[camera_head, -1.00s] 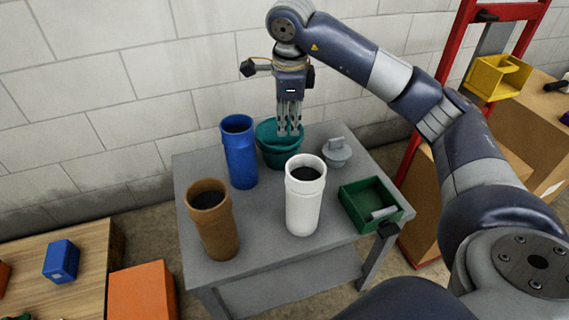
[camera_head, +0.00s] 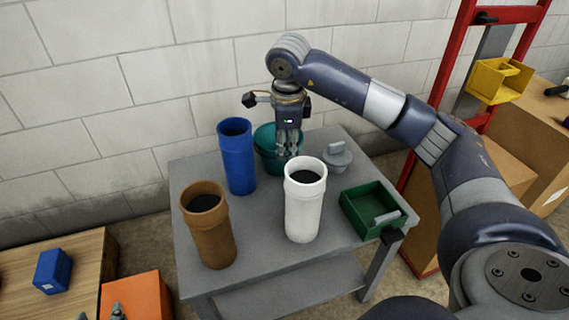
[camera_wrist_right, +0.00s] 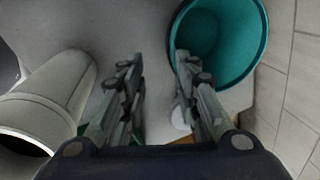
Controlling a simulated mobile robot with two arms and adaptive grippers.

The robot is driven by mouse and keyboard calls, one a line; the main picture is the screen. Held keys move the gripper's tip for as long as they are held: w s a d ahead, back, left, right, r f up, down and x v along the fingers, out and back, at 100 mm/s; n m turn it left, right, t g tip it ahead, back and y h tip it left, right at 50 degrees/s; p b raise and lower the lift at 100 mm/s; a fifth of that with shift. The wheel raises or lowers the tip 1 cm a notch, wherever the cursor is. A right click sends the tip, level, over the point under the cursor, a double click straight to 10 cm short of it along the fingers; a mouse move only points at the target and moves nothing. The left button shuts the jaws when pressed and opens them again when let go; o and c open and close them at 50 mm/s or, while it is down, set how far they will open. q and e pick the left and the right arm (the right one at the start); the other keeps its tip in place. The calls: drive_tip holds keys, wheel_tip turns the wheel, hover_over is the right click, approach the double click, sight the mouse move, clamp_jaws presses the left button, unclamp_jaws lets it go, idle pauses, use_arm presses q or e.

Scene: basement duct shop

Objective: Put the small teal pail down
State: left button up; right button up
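The small teal pail (camera_head: 264,138) stands upright at the back of the grey table (camera_head: 260,244), right of the blue cylinder. My right gripper (camera_head: 284,158) is low at the pail's front right side and partly hides it. In the right wrist view its fingers (camera_wrist_right: 157,64) are apart with nothing clamped between them. The pail (camera_wrist_right: 238,40) is at the upper right there, and one finger overlaps its rim; whether they touch I cannot tell. Grey tips, probably of my left gripper (camera_head: 100,314), barely show at the bottom left edge.
A blue cylinder (camera_head: 238,160), a brown one (camera_head: 212,235) and a white one (camera_head: 303,212) stand around the pail. A grey lidded piece (camera_head: 337,158) and a green bin (camera_head: 367,207) are on the right. An orange box (camera_head: 140,298) is lower left.

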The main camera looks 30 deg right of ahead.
sight(287, 158)
drive_tip(key=f, duration=0.2)
drive_tip(key=f+b, duration=0.1)
drive_tip(key=f, duration=0.1)
drive_tip(key=shift+w+d+f+b, duration=0.15)
drive_tip(key=shift+d+f+b, duration=0.05)
drive_tip(key=shift+f+b, duration=0.1)
drive_tip(key=shift+w+d+f, duration=0.1)
drive_tip(key=shift+w+f, duration=0.15)
drive_tip(key=shift+f, duration=0.1)
use_arm(q)
drive_tip(key=w+d+r+t+h, duration=0.1)
drive_tip(key=w+d+r+t, duration=0.1)
drive_tip(key=r, duration=0.5)
drive_tip(key=w+t, duration=0.1)
drive_tip(key=t, duration=0.1)
drive_tip(key=shift+r+t+h, duration=0.3)
drive_tip(key=shift+r+t, duration=0.1)
use_arm(e)
drive_tip(key=shift+r, duration=0.15)
drive_tip(key=shift+c, duration=0.5)
